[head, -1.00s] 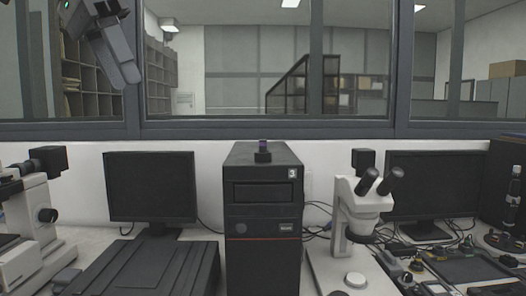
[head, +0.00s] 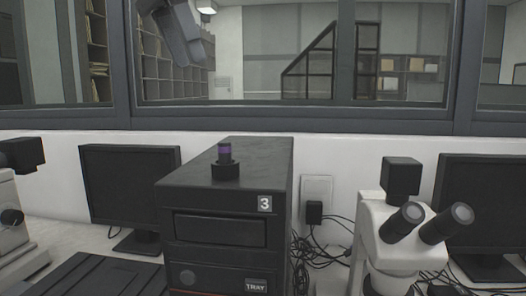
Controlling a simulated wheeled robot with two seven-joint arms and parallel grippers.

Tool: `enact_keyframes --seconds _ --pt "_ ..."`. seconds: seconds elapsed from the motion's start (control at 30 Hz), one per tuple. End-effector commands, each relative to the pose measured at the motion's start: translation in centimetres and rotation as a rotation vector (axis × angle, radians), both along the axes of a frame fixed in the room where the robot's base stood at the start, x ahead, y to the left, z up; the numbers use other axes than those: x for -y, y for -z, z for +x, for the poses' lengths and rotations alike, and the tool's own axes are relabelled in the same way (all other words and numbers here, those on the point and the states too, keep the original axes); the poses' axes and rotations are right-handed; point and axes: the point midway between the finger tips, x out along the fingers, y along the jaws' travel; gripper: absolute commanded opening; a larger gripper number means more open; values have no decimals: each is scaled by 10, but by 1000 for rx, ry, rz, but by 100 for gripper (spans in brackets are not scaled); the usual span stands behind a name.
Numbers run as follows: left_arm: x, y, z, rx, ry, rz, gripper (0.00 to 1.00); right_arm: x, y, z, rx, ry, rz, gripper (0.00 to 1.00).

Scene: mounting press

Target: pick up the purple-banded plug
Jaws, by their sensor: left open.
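The purple-banded plug (head: 224,153) is a small dark cylinder with a purple band. It stands upright in a black round holder (head: 225,171) on top of the black press cabinet marked 3 (head: 222,222). My left gripper (head: 188,52) hangs at the top of the head view, above and a little left of the plug, well apart from it. It is open with nothing seen in it, and its upper part is cut off by the frame. My right gripper is not in the view.
A monitor (head: 128,196) stands left of the cabinet, and a white microscope (head: 388,240) stands to its right with loose cables between. A second monitor (head: 490,215) is at the far right. A window frame (head: 300,120) runs behind. The air above the cabinet is clear.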

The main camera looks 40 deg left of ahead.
Motion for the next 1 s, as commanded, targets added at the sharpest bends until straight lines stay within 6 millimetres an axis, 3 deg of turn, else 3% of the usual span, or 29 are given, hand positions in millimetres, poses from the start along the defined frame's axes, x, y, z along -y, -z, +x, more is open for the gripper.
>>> enact_keyframes --seconds 0.17,0.33,0.5,0.77,1.0 --pt "2 22 7 -1 4 0 45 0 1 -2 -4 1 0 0" --pt "6 58 21 -2 3 -1 45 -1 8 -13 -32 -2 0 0" --pt "10 85 32 -1 0 -1 45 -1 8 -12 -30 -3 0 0" --pt "12 103 40 0 1 -1 45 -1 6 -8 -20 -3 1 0" --pt "17 135 54 -1 1 -2 45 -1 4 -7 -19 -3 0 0"
